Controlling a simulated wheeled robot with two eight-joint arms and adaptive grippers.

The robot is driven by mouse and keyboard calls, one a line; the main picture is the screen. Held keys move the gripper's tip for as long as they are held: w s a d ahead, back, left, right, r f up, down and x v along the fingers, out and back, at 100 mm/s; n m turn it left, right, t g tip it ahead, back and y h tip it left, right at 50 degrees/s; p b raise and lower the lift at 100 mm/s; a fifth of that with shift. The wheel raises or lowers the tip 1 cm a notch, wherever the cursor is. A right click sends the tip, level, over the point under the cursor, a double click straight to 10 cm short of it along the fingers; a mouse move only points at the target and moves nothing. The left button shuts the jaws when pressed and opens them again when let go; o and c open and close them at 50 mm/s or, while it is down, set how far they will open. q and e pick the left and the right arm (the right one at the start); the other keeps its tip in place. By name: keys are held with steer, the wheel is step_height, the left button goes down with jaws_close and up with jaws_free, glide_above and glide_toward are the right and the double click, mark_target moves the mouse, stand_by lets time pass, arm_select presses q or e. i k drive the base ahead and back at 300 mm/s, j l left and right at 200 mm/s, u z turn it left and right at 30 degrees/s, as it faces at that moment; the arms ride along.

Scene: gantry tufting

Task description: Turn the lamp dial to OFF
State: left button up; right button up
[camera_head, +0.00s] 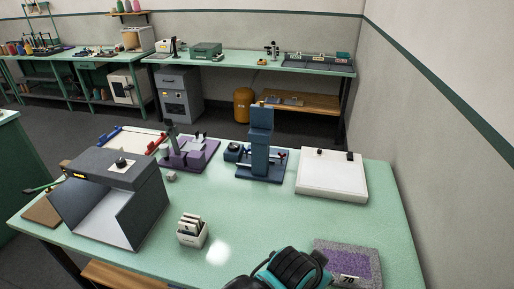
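A dark grey open-fronted lamp booth (77,206) stands at the left of the green table. On its top is a pale plate with a round black dial (122,162). The dial is small in this view, and I cannot read its marks or tell where it points. A small yellow-orange label or light shows on the booth's upper left edge. Part of one of my arms, black and teal, shows at the bottom middle, far from the booth. I see no gripper fingers of either arm.
A white holder with cards (192,231) stands right of the booth. Behind are a purple fixture (187,155), a blue press (261,145) and a white light panel (331,176). A purple-grey sample marked 70 (347,262) lies at the front right. The table's middle is clear.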

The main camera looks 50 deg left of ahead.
mark_target(121, 162)
steer(key=u, duration=2.85)
